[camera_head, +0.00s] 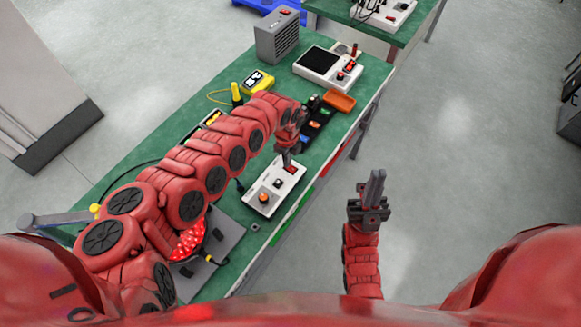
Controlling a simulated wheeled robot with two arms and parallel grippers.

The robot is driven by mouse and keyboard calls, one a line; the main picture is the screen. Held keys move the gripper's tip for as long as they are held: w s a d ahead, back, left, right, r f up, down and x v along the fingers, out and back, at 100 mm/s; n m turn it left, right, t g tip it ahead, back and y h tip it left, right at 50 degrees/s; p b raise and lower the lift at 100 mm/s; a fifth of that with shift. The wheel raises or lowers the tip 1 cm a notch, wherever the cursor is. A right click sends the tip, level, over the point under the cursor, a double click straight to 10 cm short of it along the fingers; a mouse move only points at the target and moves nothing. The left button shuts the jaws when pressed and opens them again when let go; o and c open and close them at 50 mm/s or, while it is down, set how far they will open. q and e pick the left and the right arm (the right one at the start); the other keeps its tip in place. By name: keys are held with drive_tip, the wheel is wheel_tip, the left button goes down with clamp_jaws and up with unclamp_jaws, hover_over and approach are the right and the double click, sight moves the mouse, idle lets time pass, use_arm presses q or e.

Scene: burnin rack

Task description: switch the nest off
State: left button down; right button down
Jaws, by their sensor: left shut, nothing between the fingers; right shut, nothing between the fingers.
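A white control box (259,200) lies on the green bench, with an orange knob (264,198), a small dark control, and a red switch (291,169) at its far end. I cannot tell for sure whether this box is the nest. My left gripper (286,157) is shut and empty, its tips pointing down right at the red switch. I cannot tell whether they touch it, and they partly hide it. The switch's position is too small to read. My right gripper (375,186) is shut and empty, over the floor right of the bench.
A white unit with a dark screen (319,61), a grey vented box (277,37), an orange tray (339,102) and a yellow meter (258,82) stand farther up the bench. A dark strip with small coloured parts lies beyond my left gripper. Open floor is at right.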

use_arm(q)
drive_tip(key=shift+f, duration=0.35)
drive_tip(key=shift+r+p, duration=2.35)
drive_tip(key=shift+r, duration=1.2)
drive_tip(key=shift+f, duration=0.1)
